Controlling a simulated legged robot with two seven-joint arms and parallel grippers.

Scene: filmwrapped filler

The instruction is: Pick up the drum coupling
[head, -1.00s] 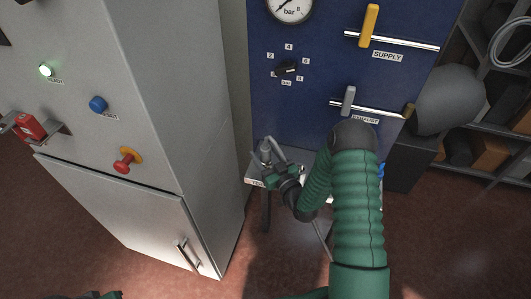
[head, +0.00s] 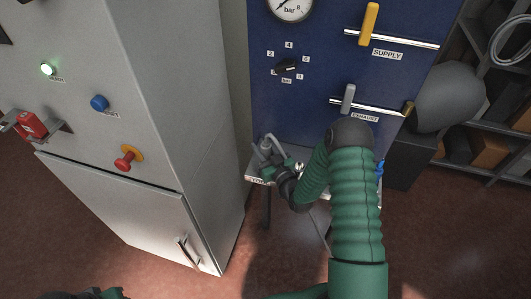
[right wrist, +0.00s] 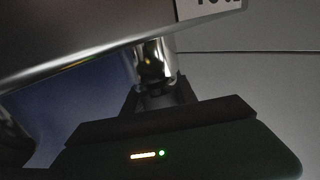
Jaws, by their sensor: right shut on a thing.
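The drum coupling looks like a grey metal piece (head: 265,144) at the small shelf on the front of the blue panel; my gripper hides much of it. My right gripper (head: 272,158) is shut on it. In the right wrist view a shiny metal piece, apparently the coupling (right wrist: 152,50), stands between the dark fingers (right wrist: 155,88). Its lower end is hidden by the fingers. I cannot tell whether it touches the shelf. A dark and green part of my left arm (head: 95,294) shows at the bottom left edge; its jaws cannot be made out.
The labelled shelf (head: 255,179) is narrow, with a grey cabinet (head: 160,110) close on its left. The blue panel (head: 325,75) behind carries a gauge (head: 290,6), a yellow supply handle (head: 369,24) and a grey exhaust handle (head: 348,97). Storage racks stand at the right.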

